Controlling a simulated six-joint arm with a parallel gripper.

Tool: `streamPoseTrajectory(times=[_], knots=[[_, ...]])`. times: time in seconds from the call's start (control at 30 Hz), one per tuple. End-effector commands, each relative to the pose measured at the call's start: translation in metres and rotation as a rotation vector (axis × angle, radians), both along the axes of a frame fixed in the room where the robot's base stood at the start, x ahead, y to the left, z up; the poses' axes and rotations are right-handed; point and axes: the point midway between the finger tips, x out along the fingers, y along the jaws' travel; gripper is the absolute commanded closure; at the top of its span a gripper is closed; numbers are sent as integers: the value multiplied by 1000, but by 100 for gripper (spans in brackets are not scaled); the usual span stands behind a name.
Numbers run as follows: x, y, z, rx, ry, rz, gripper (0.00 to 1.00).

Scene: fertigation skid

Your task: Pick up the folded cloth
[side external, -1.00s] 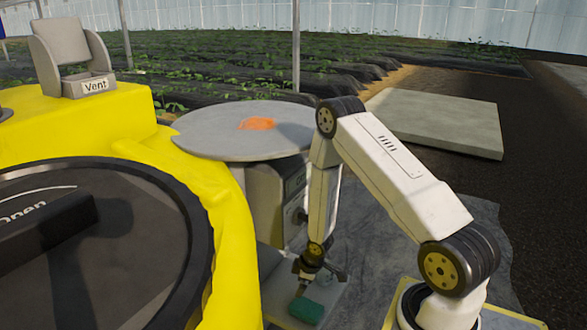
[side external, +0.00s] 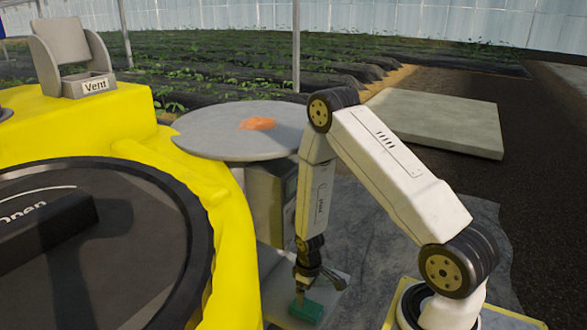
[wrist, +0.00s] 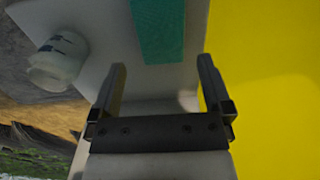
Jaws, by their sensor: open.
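A green folded cloth (side external: 306,312) lies on a pale flat surface at the bottom middle of the side view. In the wrist view the cloth (wrist: 158,32) is a teal strip at the top, running out of frame. My gripper (side external: 300,296) points down at the cloth's far end in the side view. In the wrist view my gripper (wrist: 161,68) is open and empty, and the cloth appears between and beyond its fingertips. I cannot tell whether the fingers touch the cloth.
A white jar (wrist: 57,62) stands left of the cloth in the wrist view. The yellow tank (side external: 228,235) rises close on the left. A round grey table (side external: 215,142) with an orange item (side external: 257,123) stands behind. A grey slab (side external: 440,118) lies at the right.

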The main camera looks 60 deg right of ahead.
Motion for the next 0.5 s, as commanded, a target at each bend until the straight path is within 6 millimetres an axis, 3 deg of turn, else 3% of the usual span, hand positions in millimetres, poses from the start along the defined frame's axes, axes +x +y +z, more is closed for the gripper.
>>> streamPoseTrajectory(times=[0.23,0.5], knots=[[0,0,-17,0,0,1,0],[0,0,-20,-1,-1,1,0]])
